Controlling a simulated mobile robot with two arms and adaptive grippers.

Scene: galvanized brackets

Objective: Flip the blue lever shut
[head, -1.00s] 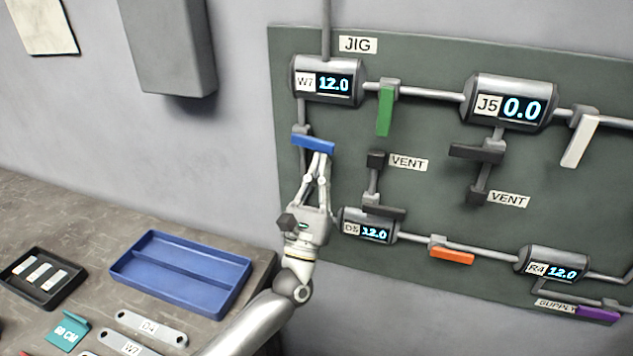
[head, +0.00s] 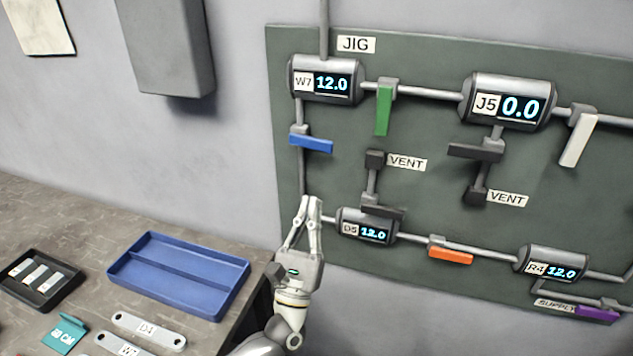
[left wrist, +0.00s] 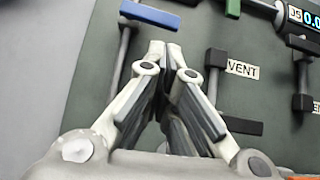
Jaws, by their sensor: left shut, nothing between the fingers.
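The blue lever (head: 312,144) is on the vertical pipe below the W7 gauge (head: 326,82), on the panel's left side. It sticks out to the right, nearly level, across the line of its pipe. It also shows at the top of the left wrist view (left wrist: 150,14). My left gripper (head: 308,200) is shut and empty, below the blue lever and apart from it, with its fingers pointing up. In the left wrist view its fingertips (left wrist: 165,48) are close together beneath the lever. My right gripper is in neither view.
A green lever (head: 384,110) hangs down right of W7. Black vent levers (head: 476,152), an orange lever (head: 450,255), a white lever (head: 579,140) and a purple lever (head: 597,314) share the panel (head: 430,205). A blue tray (head: 178,276) lies on the bench at left.

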